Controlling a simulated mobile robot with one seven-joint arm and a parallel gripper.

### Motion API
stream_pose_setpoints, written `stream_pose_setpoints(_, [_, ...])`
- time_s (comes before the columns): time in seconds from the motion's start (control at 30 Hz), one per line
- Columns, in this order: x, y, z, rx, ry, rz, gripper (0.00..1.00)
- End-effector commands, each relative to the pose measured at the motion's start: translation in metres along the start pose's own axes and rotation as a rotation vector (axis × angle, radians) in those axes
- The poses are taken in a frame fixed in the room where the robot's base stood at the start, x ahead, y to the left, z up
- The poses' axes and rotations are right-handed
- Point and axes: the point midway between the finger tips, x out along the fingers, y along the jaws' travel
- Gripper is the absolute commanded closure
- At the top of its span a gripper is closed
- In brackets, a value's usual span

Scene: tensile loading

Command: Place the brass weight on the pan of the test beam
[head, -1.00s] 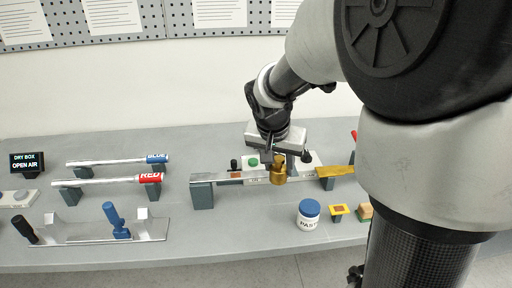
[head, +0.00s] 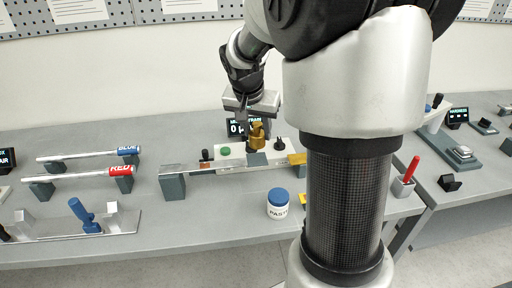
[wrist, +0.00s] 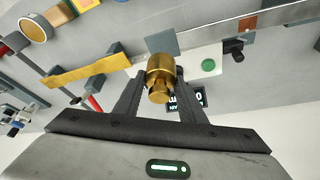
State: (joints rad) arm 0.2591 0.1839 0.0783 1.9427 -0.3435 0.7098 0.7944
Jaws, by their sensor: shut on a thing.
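My gripper (head: 257,128) is shut on the brass weight (head: 256,140), a small stepped cylinder. In the wrist view, the weight (wrist: 161,72) sits between the two dark fingers of my gripper (wrist: 158,95). The test beam (head: 205,167) is a thin metal bar on grey supports in the head view. A small grey plate (head: 257,159), which looks like the pan, lies at the beam; it also shows in the wrist view (wrist: 161,42). The weight appears above or behind this plate, apart from it. The exact height is hard to tell.
A dark readout (head: 236,128) stands behind the beam, partly hidden by my gripper. A yellow strip (head: 297,159) is at the beam's right. A paste jar (head: 278,205) stands in front. Blue (head: 128,151) and red (head: 120,169) labelled rods lie left.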

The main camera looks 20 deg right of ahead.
Motion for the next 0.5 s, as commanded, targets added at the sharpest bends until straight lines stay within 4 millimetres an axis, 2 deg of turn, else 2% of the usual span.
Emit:
stream_pose_setpoints(0.13, [0.013,-0.001,0.004,-0.001,0.002,-0.002,1.00])
stream_pose_setpoints(0.3, [0.038,-0.001,0.015,0.000,0.002,-0.002,1.00])
stream_pose_setpoints(0.5, [0.048,-0.001,0.019,0.000,0.004,-0.003,1.00])
